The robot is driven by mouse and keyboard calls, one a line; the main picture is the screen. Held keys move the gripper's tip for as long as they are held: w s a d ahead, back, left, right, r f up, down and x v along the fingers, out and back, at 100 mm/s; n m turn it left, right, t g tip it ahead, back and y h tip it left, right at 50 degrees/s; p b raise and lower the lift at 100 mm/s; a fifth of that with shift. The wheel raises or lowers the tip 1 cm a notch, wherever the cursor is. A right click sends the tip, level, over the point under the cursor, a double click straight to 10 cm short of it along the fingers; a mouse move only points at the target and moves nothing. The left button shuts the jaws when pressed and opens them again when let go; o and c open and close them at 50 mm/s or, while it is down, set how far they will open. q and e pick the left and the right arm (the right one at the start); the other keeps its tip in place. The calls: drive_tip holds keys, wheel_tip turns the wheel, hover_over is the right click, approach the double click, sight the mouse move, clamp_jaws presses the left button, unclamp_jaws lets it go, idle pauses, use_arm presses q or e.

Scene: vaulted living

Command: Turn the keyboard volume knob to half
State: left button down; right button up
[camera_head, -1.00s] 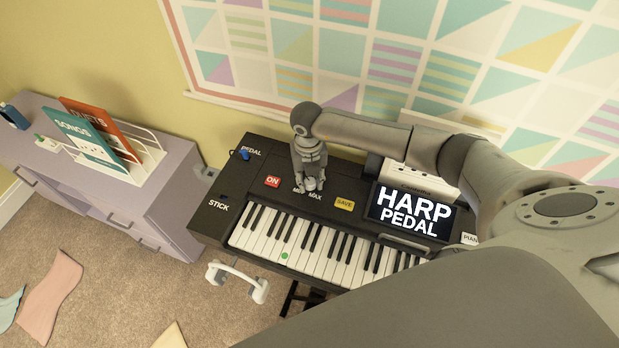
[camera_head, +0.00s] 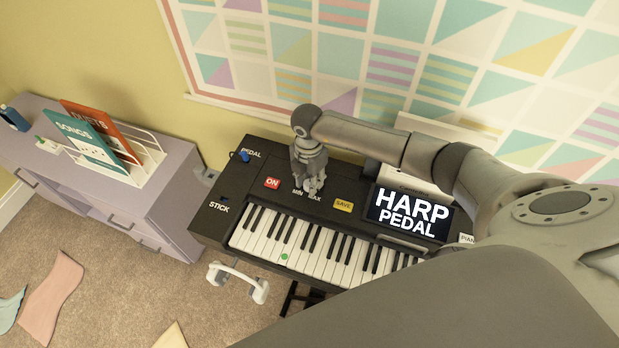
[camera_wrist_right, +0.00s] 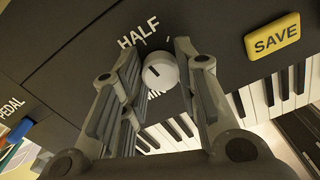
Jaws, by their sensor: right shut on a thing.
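The black keyboard (camera_head: 240,185) stands against the wall in the head view, with MIN and MAX printed near its knob. The pale round volume knob (camera_wrist_right: 160,72) shows in the right wrist view, with a short dark mark on its face. The word HALF (camera_wrist_right: 138,33) is printed beyond it, up and to the left, and MIN is partly covered on the near side. My right gripper (camera_head: 309,190) points down over the panel, and its fingers (camera_wrist_right: 160,80) are shut on the knob from both sides. In the head view the gripper hides the knob. My left gripper is not in view.
A red ON button (camera_head: 272,182) and a yellow SAVE button (camera_head: 343,205) lie either side of the gripper. A screen (camera_head: 412,213) reads HARP PEDAL. White keys run along the front. A lilac cabinet (camera_head: 150,215) with a book rack stands at the left.

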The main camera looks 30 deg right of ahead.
sight(309, 182)
drive_tip(key=shift+w+m, duration=0.1)
drive_tip(key=shift+m, duration=0.5)
drive_tip(key=o, duration=1)
wheel_tip(309, 182, up, 12)
drive_tip(key=shift+r, duration=0.1)
idle(0.5)
